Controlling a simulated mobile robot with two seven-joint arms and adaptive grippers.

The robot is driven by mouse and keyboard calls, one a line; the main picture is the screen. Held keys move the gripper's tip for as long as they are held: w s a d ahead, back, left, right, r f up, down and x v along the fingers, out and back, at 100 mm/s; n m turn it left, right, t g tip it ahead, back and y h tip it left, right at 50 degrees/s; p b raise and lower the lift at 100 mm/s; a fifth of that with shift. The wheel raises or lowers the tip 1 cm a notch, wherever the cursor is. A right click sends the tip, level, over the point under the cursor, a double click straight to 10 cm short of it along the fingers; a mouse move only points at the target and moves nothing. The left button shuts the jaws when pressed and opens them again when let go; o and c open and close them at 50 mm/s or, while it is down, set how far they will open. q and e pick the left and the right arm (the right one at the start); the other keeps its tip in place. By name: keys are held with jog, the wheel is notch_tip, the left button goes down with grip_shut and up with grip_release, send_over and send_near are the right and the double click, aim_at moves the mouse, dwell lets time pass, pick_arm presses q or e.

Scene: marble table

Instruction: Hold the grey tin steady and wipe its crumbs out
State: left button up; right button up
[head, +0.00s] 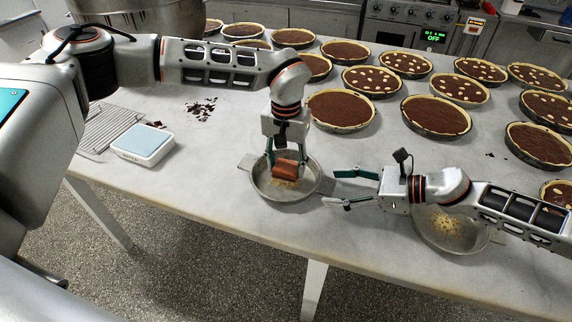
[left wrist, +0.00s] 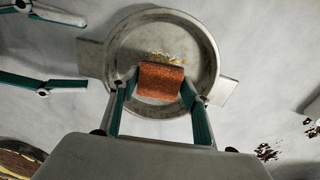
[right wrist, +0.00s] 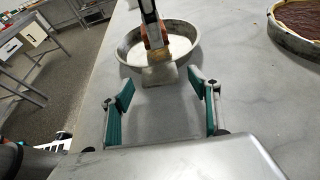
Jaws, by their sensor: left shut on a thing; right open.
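The grey tin (head: 262,192) is a round shallow pan with two flat handles, resting on the table; it also shows in the left wrist view (left wrist: 118,40). My left gripper (head: 285,172) is shut on a reddish-brown sponge (left wrist: 160,82) and holds it inside the tin. Pale crumbs (left wrist: 165,57) lie on the tin's floor beside the sponge. In the right wrist view the handle (right wrist: 166,76) lies just ahead of the open fingers.
A second grey tin (head: 470,240) with crumbs sits partly under my right arm. Several chocolate tarts (head: 340,110) fill the table's back and right. A white scale (head: 143,143), a wire rack (head: 105,128) and dark chocolate shavings (head: 201,108) lie left. The table's front edge is close.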

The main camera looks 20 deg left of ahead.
jog(key=shift+a, duration=0.15)
jog(key=shift+b+x, duration=0.35)
jog(key=shift+x, duration=0.45)
jog(key=c, duration=1.6)
jog(key=shift+o, duration=0.2)
jog(key=shift+f, duration=0.15)
